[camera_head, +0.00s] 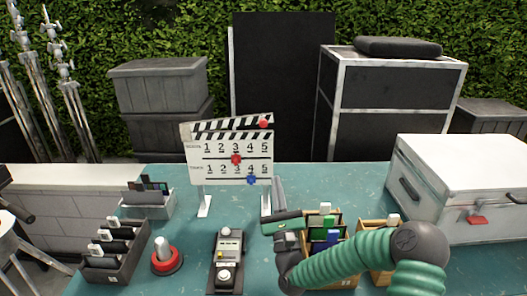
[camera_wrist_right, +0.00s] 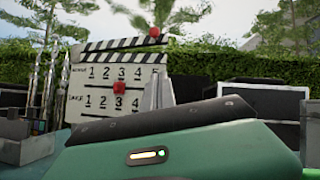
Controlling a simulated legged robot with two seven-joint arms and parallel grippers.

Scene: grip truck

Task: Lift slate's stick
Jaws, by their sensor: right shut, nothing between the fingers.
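The slate (camera_head: 228,168) is a white clapperboard with numbers, standing on two white legs on the teal table. Its black-and-white striped stick (camera_head: 215,126) runs along the top, with a red knob (camera_head: 264,124) near its right end. A red marker (camera_head: 236,159) and a blue marker (camera_head: 251,180) sit on the board. My right gripper (camera_head: 278,184) is shut and empty, at the slate's lower right side. In the wrist view its fingers (camera_wrist_right: 158,93) overlap the slate's right edge, below the stick (camera_wrist_right: 115,47). My left gripper cannot be made out.
A control box (camera_head: 228,262), a red-based button (camera_head: 166,258) and a dark tray (camera_head: 112,262) stand in front. A white case (camera_head: 455,180) fills the right. The table behind the gripper is clear.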

